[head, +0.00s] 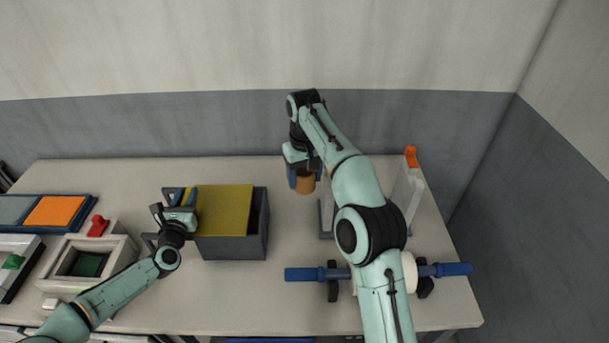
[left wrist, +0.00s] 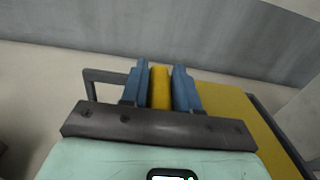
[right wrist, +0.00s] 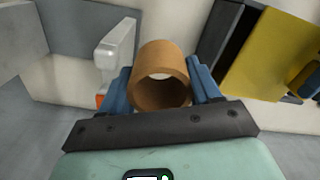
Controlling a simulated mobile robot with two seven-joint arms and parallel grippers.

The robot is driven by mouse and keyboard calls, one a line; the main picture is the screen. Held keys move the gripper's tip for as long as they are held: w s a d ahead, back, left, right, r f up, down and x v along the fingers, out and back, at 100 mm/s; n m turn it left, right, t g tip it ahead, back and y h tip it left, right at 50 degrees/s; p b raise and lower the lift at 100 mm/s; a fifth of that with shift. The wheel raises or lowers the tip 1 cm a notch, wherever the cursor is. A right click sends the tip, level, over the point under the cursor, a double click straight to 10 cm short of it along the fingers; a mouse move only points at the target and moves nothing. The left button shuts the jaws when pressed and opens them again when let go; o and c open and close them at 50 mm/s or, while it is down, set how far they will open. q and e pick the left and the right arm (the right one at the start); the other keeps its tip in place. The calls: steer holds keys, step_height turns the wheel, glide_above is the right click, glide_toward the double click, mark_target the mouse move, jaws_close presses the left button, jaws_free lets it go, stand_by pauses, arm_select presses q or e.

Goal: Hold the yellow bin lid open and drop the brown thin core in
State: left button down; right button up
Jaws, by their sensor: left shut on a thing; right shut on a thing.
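The yellow bin lid (head: 223,211) sits over a dark grey bin (head: 232,247), with a dark opening showing along the bin's right side. My left gripper (head: 180,196) is shut on a yellow part at the lid's left; the left wrist view shows this part (left wrist: 160,88) between the blue fingers. The brown thin core (head: 305,185) is a short hollow tube. My right gripper (head: 302,178) is shut on it, in the air to the right of the bin and apart from it. In the right wrist view the core (right wrist: 160,92) sits between both fingers, and the bin's dark opening is at upper right.
A grey-white stand with an orange top (head: 410,157) is at the right. A blue-handled rod (head: 303,274) lies partly behind my right arm. A box with a red knob (head: 97,226) and a blue-framed tray (head: 90,207) are at the left. Table between bin and core is clear.

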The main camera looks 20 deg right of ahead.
steer(key=t+y, duration=0.1)
steer(key=y, duration=0.2)
glide_above(245, 207)
steer(key=shift+d+x, duration=0.2)
steer(key=shift+x, duration=1.3)
steer(key=shift+d+x, duration=0.25)
steer(key=shift+x, duration=1.3)
arm_select(q)
steer(key=w+a, duration=0.4)
steer(key=a, duration=0.5)
steer(key=shift+a+r, duration=0.2)
steer(key=shift+r, duration=0.05)
arm_select(e)
steer(key=shift+s+f, duration=0.1)
steer(key=shift+s, duration=0.05)
steer(key=shift+d+f, duration=0.1)
steer(key=shift+f, duration=3.15)
steer(key=o, duration=1.1)
arm_select(q)
steer(key=shift+a, duration=0.1)
arm_select(e)
steer(key=shift+d+f, duration=0.15)
steer(key=shift+d, duration=0.05)
